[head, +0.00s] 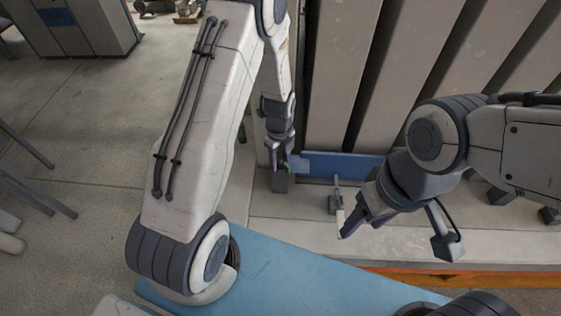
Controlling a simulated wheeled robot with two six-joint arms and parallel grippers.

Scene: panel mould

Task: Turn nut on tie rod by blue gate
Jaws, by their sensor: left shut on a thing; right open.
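The blue gate (345,166) is a low blue strip at the foot of the tall grey panels. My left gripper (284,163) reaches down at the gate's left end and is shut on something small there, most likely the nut. The fingers hide most of it, and the tie rod cannot be made out clearly; a small green spot shows beside the fingers. My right gripper (350,226) is open, low in front of the gate and to its right. It is close to a small upright grey fitting (335,200) on the ledge.
Tall grey mould panels (405,70) stand behind the gate. A pale concrete ledge (310,228) runs in front, with an orange edge (470,280) at right. Grey stand legs (35,170) are at the left, and a grey cabinet (85,25) at upper left. Floor between them is clear.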

